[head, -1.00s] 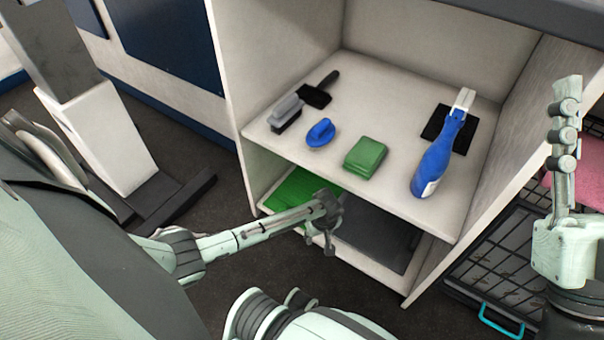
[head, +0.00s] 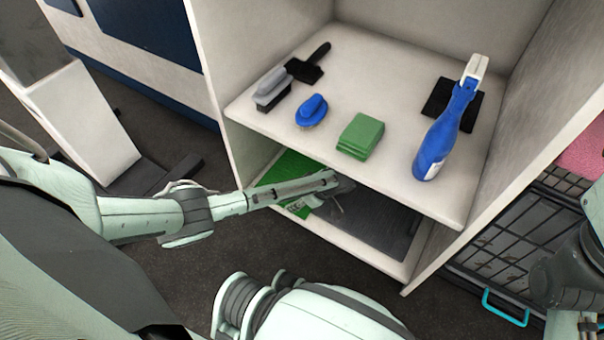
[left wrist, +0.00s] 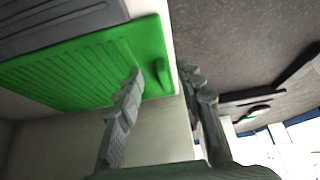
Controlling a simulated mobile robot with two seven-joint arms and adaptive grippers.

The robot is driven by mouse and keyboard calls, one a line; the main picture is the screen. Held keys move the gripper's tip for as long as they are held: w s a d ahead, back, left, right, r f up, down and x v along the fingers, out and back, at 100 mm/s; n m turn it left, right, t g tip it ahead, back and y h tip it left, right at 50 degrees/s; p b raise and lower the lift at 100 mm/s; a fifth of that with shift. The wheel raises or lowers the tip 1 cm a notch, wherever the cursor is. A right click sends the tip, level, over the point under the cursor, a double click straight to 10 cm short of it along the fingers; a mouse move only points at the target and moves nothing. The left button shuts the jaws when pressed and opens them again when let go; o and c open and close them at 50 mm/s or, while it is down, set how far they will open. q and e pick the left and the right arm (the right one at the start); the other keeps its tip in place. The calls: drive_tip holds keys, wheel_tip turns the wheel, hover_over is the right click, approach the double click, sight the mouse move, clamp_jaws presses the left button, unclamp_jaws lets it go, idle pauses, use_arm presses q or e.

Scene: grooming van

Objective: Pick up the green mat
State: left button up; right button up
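The green mat (head: 287,168) lies on the lower shelf of the white cabinet, at its left side, partly hidden by my left arm and the upper shelf. In the left wrist view the mat (left wrist: 80,73) is bright green and ribbed, with a raised strip near one end. My left gripper (head: 338,190) is at the lower shelf opening, beside the mat in the head view. In the left wrist view its fingers (left wrist: 163,75) are apart, with the end of the mat showing between them. Whether they touch it, I cannot tell. My right gripper does not show.
The upper shelf (head: 400,180) holds a green folded cloth (head: 360,137), a blue brush (head: 311,110), a grey brush (head: 271,88), a black brush (head: 308,66) and a blue spray bottle (head: 440,140). A dark mat (head: 375,222) lies on the lower shelf. A wire crate (head: 510,235) stands at right.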

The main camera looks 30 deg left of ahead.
use_arm(q)
drive_tip(key=shift+a, duration=0.6)
drive_tip(key=a, duration=0.1)
drive_tip(key=a+b, duration=0.1)
drive_tip(key=a, duration=0.1)
drive_tip(key=shift+w, duration=0.2)
drive_tip(key=shift+b+x, duration=0.6)
drive_tip(key=shift+x, duration=0.9)
clamp_jaws()
